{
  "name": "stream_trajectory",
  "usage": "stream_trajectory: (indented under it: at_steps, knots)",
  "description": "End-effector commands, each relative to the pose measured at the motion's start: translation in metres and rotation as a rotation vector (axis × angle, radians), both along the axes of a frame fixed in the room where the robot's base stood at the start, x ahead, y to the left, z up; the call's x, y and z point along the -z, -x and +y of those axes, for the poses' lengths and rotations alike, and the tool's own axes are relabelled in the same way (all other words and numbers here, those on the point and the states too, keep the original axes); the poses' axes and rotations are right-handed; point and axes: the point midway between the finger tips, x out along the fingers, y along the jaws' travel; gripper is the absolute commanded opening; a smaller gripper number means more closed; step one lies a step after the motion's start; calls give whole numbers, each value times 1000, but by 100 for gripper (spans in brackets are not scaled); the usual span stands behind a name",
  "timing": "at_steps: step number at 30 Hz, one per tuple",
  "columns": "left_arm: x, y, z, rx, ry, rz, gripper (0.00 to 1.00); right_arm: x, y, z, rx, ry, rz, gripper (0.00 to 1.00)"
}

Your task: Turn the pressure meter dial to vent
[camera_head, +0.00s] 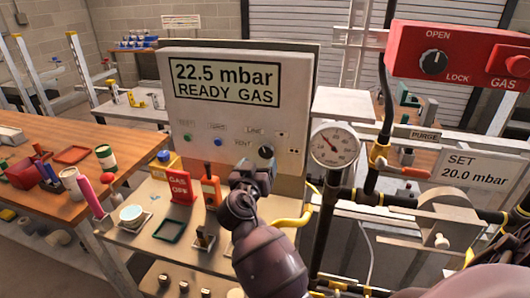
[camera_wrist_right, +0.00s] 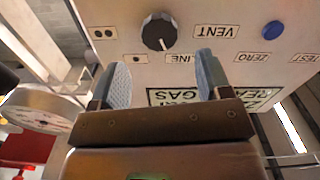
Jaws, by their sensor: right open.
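The pressure meter (camera_head: 290,90) is a pale upright panel whose display reads "22.5 mbar READY GAS". Its black round dial (camera_head: 265,152) sits at the lower right, with the LINE label above it and the VENT label to its left. In the right wrist view the panel looks upside down; the dial (camera_wrist_right: 159,31) has its white mark toward LINE, and the VENT label (camera_wrist_right: 217,30) is beside it. My right gripper (camera_head: 254,172) is open and empty just below the dial. Its two fingers (camera_wrist_right: 161,66) are apart, with the dial beyond their tips. My left gripper is not in view.
A round gauge (camera_head: 333,146) and dark pipes stand close to the right of the panel. A red gas box (camera_head: 450,55) with an OPEN/LOCK knob is at the upper right. A red "GAS OFF" sign (camera_head: 180,188) and an orange handheld device (camera_head: 211,190) stand below the panel.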

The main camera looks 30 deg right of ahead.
Motion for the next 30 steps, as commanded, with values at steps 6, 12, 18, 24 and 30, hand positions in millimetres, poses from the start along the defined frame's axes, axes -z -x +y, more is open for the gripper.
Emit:
stream_trajectory:
  at_steps: [6, 12, 18, 24, 30]
  knots:
    - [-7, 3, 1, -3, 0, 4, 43, -2, -23, -28, 2, 2, 1, 71]
    - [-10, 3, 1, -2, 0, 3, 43, -1, -36, -42, 0, 1, 1, 71]
    - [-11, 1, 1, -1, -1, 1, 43, 0, -39, -46, 1, -1, 1, 71]
    - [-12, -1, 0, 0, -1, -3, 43, 0, -39, -46, 0, -1, 1, 71]
    - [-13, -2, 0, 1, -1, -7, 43, 0, -39, -46, 0, -1, 1, 40]
